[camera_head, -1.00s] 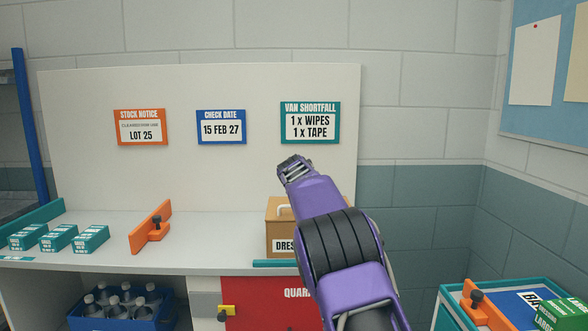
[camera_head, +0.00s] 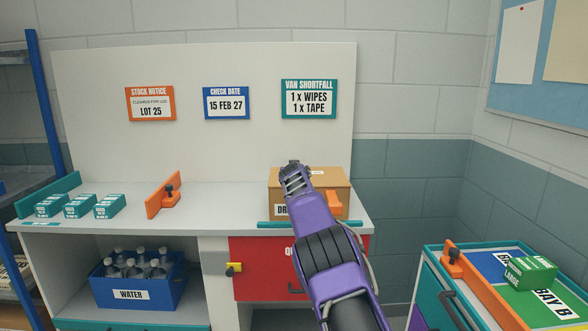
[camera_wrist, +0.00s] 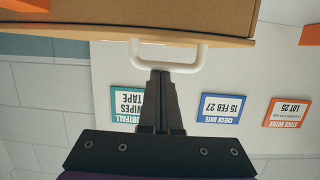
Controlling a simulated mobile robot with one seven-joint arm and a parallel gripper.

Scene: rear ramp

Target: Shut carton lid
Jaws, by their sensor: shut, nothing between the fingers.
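The brown cardboard carton (camera_head: 335,182) stands on the right end of the white bench. Its top looks flat, but my arm hides part of it, and I cannot tell whether the lid is fully down. In the wrist view, which is upside down, the carton's brown face (camera_wrist: 150,12) fills the top, with the lid's pale edge (camera_wrist: 95,35) and a white handle (camera_wrist: 190,66) on it. My gripper (camera_wrist: 160,74) is shut and empty, its tips right at the handle's bar; touching or just apart is unclear. In the head view my gripper (camera_head: 292,166) is over the carton's left part.
An orange stop (camera_head: 163,196) and several small teal boxes (camera_head: 80,205) are on the bench to the left. A blue crate of water bottles (camera_head: 135,292) is on the shelf below. A cart (camera_head: 470,262) with a green box (camera_head: 530,271) stands at right.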

